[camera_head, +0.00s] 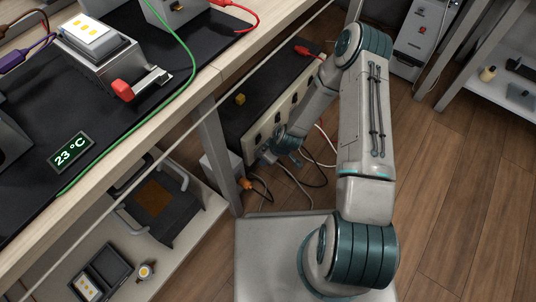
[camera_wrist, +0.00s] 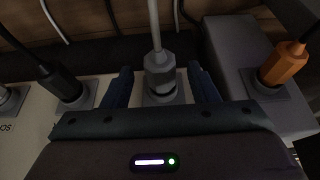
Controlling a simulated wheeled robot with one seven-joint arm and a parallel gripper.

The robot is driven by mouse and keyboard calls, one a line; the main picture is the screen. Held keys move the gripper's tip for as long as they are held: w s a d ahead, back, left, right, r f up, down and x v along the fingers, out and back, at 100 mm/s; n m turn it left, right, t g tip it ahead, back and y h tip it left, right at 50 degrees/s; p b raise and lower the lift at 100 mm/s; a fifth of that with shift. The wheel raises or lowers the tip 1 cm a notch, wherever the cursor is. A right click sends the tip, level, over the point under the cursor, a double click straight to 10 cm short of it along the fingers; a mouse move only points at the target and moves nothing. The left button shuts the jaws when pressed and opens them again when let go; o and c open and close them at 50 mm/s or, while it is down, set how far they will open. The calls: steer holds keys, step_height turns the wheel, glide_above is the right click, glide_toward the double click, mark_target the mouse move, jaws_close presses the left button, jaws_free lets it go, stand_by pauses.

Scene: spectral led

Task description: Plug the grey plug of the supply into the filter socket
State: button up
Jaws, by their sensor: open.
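A grey plug (camera_wrist: 159,72) with a pale cable stands upright at a round grey socket (camera_wrist: 165,97) in the wrist view. I cannot tell how deeply it sits. My gripper (camera_wrist: 162,78) is open, with one dark finger on each side of the plug; gaps show between the fingers and the plug. In the head view my gripper (camera_head: 287,152) is small and low at the socket panel (camera_head: 262,128) under the bench, where the plug cannot be made out. No readable label tells me which socket is the filter's.
A black plug (camera_wrist: 59,83) sits in a socket to the left. An orange plug (camera_wrist: 284,63) sits in a grey box (camera_wrist: 238,52) to the right. Loose cables (camera_head: 313,172) lie on the floor by the panel. A bench leg (camera_head: 218,150) stands close by.

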jaws_close()
steer(key=shift+s+d, duration=0.15)
steer(key=shift+s+d, duration=0.75)
steer(key=shift+d, duration=0.2)
steer(key=shift+s+d, duration=0.15)
steer(key=shift+s+d, duration=0.3)
steer(key=shift+d, duration=0.15)
stand_by(0.3)
